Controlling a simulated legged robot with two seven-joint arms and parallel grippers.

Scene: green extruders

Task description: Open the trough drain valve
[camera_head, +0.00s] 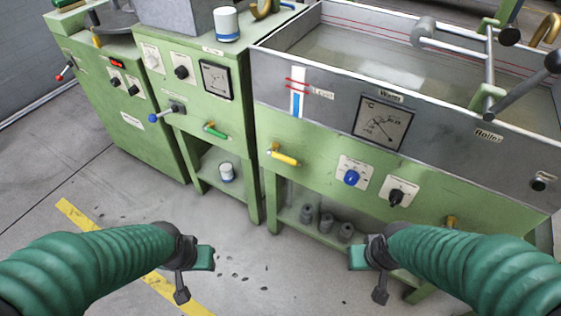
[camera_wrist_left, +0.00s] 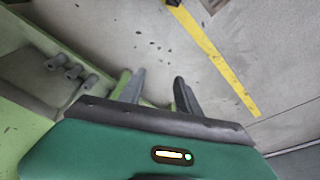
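The trough (camera_head: 375,65) is a grey open-topped tank at the right with liquid in it, on a green machine. A yellow-handled valve (camera_head: 284,156) is on the machine's front, below the level gauge at its left. A brass fitting (camera_head: 452,222) shows low at the right, partly hidden by my right arm. No label tells which is the drain valve. My left gripper (camera_head: 196,276), also in the left wrist view (camera_wrist_left: 156,92), is open and empty, over the floor and well short of the valve. My right gripper (camera_head: 367,277) appears open and empty, in front of the lower shelf.
The trough machine has a blue knob (camera_head: 351,178) and a black knob (camera_head: 396,197). Grey weights (camera_head: 326,222) stand on its shelf.

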